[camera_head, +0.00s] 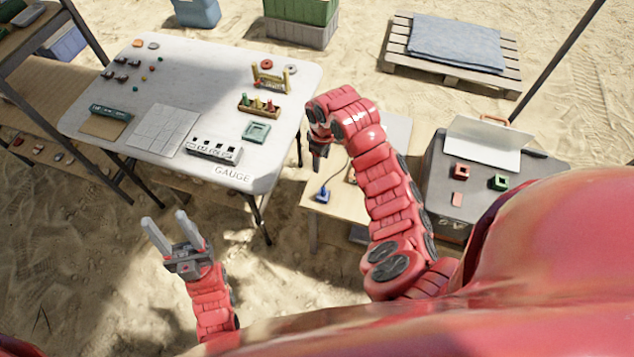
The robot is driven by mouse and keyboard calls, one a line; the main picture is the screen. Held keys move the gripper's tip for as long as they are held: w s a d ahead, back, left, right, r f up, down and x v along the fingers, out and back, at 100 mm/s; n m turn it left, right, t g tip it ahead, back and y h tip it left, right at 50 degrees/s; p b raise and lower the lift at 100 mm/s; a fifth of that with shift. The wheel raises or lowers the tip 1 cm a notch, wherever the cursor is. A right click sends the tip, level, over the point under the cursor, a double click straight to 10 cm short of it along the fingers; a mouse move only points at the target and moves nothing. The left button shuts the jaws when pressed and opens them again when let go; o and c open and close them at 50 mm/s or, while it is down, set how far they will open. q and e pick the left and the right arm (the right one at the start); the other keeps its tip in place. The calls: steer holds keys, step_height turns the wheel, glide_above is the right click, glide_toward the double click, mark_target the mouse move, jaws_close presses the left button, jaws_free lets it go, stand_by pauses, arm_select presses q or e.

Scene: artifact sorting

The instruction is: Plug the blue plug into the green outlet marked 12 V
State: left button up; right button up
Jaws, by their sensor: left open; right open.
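The blue plug (322,196) lies on a low wooden table (340,212), with a dark cable running up from it. The green outlet (498,183) is a small square block on the grey case at the right; its marking is too small to read. My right gripper (317,163) points down above the low table, a little above the plug in the picture and apart from it. Its fingers are small and partly hidden by its wrist. My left gripper (165,218) is open and empty, in front of the white table.
A red outlet (460,171) and a pink block (457,200) share the grey case (437,183). The white table (190,60) holds trays, blocks and small artifacts. A pallet with blue cloth (457,43) lies behind on open sand.

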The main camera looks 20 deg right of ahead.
steer(key=s, duration=0.1)
steer(key=b, duration=0.7)
glide_above(323, 187)
step_height(323, 187, down, 10)
steer(key=shift+s+a+f+g, duration=0.2)
steer(key=shift+s+f+g, duration=0.1)
steer(key=shift+f, duration=0.3)
steer(key=shift+f+p, duration=0.35)
steer(key=shift+p, duration=0.1)
steer(key=f, duration=0.2)
steer(key=f+p, duration=0.1)
steer(key=shift+w+d, duration=0.2)
steer(key=shift+w, duration=0.05)
steer(key=shift+f, duration=0.75)
jaws_close()
